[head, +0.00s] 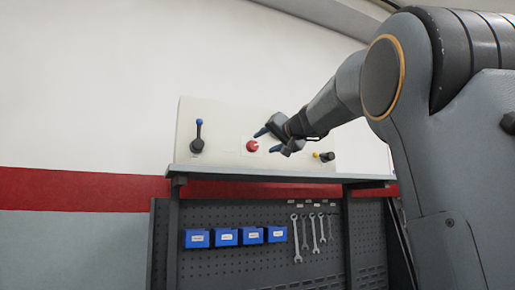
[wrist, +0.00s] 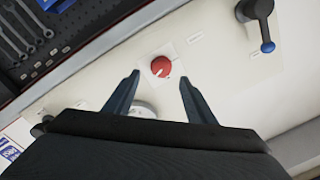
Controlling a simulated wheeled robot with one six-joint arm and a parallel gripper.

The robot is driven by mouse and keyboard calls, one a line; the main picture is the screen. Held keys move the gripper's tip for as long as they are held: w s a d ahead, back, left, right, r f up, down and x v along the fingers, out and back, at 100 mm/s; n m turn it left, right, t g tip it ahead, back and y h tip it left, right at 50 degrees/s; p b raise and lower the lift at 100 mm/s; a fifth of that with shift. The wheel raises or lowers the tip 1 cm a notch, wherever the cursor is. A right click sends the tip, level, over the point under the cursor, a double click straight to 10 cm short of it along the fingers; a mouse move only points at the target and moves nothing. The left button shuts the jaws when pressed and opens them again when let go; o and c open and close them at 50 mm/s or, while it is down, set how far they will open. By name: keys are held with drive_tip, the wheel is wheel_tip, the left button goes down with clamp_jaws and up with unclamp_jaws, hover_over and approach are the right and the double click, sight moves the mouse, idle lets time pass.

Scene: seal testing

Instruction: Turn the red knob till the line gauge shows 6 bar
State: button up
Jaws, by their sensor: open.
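The red knob (head: 252,146) is on the upright white panel (head: 225,115). In the wrist view the red knob (wrist: 161,67) shows a pale pointer mark and sits on a light square plate. My gripper (head: 266,140) is open and empty, just right of the knob in the head view. In the wrist view my gripper (wrist: 158,82) has its two blue-grey fingers on either side of the knob's direction, apart from it. A pale round thing (wrist: 143,108), perhaps a gauge, is partly hidden behind the gripper. No gauge reading can be made out.
A blue-tipped lever (head: 198,135) stands left of the knob; it also shows in the wrist view (wrist: 262,22). Below the shelf edge (head: 270,175), blue bins (head: 225,236) and wrenches (head: 314,232) hang on a dark pegboard.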

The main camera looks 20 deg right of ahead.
sight(255, 145)
drive_tip(key=shift+w+a+r+p, duration=0.15)
drive_tip(key=shift+w+p, duration=0.55)
drive_tip(key=shift+w, duration=0.55)
drive_tip(key=shift+w+a+r+p, duration=0.1)
drive_tip(key=shift+w+a+p, duration=0.1)
drive_tip(key=shift+w+p, duration=0.85)
drive_tip(key=shift+w+a+r+p, duration=0.15)
drive_tip(key=shift+w+p, duration=0.25)
drive_tip(key=shift+w, duration=1.1)
drive_tip(key=c, duration=1)
drive_tip(key=shift+c, duration=0.2)
